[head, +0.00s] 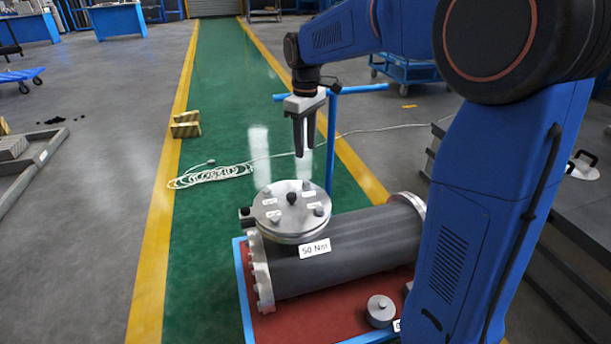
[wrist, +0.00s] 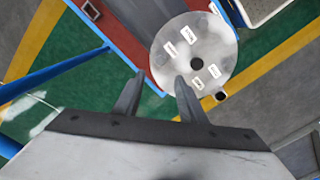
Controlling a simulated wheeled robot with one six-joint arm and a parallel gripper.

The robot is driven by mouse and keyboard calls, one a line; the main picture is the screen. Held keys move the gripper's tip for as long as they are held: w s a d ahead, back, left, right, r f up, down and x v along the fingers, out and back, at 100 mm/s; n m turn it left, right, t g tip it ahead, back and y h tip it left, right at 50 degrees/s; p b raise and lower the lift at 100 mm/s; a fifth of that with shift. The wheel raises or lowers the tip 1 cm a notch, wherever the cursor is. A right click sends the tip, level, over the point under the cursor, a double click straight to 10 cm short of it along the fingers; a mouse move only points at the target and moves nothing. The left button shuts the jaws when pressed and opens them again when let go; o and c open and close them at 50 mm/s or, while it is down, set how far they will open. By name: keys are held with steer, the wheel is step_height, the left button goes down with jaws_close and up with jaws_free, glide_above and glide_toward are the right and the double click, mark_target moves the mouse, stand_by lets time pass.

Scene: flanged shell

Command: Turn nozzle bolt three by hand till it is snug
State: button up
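The round grey nozzle cover (head: 284,228) sits flat on top of the dark flanged shell (head: 340,250). Grey bolt heads stand around its rim, such as the front right one (head: 318,211), with a dark knob (head: 291,198) at its centre. Small white labels lie beside the bolts; they are too small to read, so I cannot tell which is bolt three. My gripper (head: 305,153) points down, above and behind the cover, touching nothing. In the wrist view my gripper (wrist: 157,92) has its fingers apart and empty, with the cover (wrist: 170,68) beyond them.
The shell rests on a red cart (head: 310,322) with a blue edge. A "50 Nm" sign (head: 314,249) is on the shell. A small round grey part (head: 380,313) lies at the front right. A blue T-handle (head: 331,140) rises behind the cover. A coiled pale cable (head: 210,176) lies on the green floor.

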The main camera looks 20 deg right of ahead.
mark_target(306, 181)
step_height(306, 181, down, 11)
steer(key=shift+f, duration=0.2)
stand_by(0.4)
jaws_close()
